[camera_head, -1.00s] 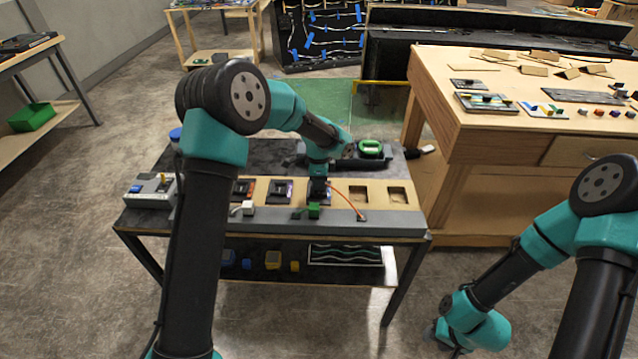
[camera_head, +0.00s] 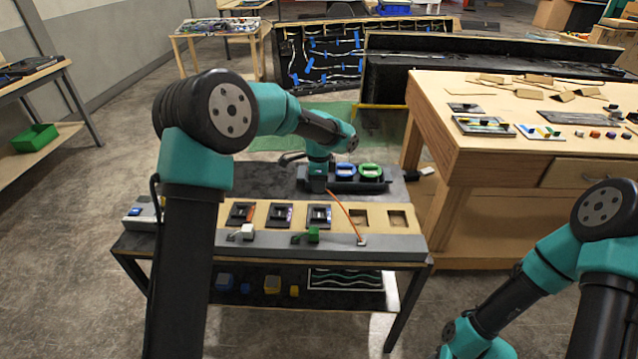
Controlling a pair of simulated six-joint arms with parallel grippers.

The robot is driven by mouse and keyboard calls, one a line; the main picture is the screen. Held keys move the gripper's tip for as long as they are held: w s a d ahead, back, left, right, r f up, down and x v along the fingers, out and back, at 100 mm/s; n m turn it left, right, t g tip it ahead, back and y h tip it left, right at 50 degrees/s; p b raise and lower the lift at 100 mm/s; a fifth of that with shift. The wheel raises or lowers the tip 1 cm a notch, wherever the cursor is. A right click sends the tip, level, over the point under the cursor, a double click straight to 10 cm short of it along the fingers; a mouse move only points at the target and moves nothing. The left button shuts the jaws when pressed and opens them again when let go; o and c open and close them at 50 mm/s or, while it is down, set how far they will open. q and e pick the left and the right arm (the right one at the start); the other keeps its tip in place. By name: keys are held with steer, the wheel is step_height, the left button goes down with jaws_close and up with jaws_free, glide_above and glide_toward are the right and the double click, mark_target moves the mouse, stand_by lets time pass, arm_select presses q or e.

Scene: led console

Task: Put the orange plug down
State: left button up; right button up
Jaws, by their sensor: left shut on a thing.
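My left gripper (camera_head: 317,190) hangs over the console (camera_head: 290,243), just behind the third dark module (camera_head: 319,216). It is shut, and the orange cable (camera_head: 345,215) runs from it down to the console's front right. The orange plug itself is too small and hidden at the fingers to make out; the cable's upper end is at the gripper. The white plug (camera_head: 246,231) and the green plug (camera_head: 312,234) lie on the console's front strip with their cables. My right arm comes in at the lower right; its fingers are out of frame.
Two empty square recesses (camera_head: 396,219) lie at the console's right. A dark stand with a blue round thing (camera_head: 346,171) and a green one (camera_head: 370,171) is behind. A wooden workbench (camera_head: 470,138) stands to the right.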

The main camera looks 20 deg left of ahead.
arm_select(q)
steer(key=s+d+f+m, duration=0.2)
steer(key=s+d+m, duration=0.4)
steer(key=s+d, duration=0.4)
steer(key=s+d+f+m, duration=0.2)
steer(key=s+d+m, duration=0.5)
steer(key=s+d, duration=0.3)
steer(key=s, duration=0.2)
steer(key=shift+s+m, duration=0.3)
steer(key=shift+s, duration=0.1)
steer(key=shift+d+f, duration=0.1)
steer(key=w, duration=0.5)
steer(key=w+f, duration=0.1)
steer(key=w, duration=0.9)
steer(key=shift+w+d+f, duration=0.1)
steer(key=shift+d+f, duration=0.05)
steer(key=shift+f, duration=0.05)
steer(key=shift+w+f, duration=0.1)
steer(key=shift+w, duration=0.45)
steer(key=shift+s+f, duration=0.1)
steer(key=shift+f, duration=1.6)
